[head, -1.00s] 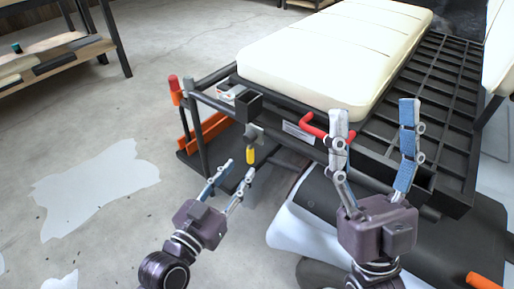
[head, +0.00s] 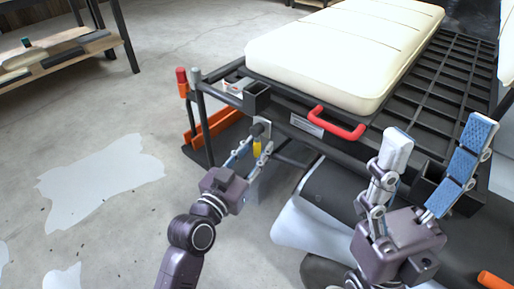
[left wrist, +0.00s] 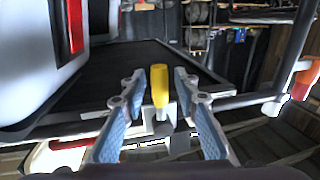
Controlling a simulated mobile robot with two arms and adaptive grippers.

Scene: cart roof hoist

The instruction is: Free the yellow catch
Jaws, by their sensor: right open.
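The yellow catch (head: 257,148) hangs from a bracket under the front left corner of the dark cart frame. In the left wrist view the catch (left wrist: 159,86) stands between my two blue-padded fingers, with a visible gap on each side. My left gripper (head: 250,149) is open around the catch and does not look closed on it. My right gripper (head: 432,158) is open and empty, in front of the cart's front rail, to the right of the red handle (head: 337,123).
A cream cushion (head: 340,55) lies on the cart's black grid deck (head: 440,85). A red-capped post (head: 182,82) and orange bars (head: 208,128) are at the cart's left end. A shelf (head: 60,58) stands far left.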

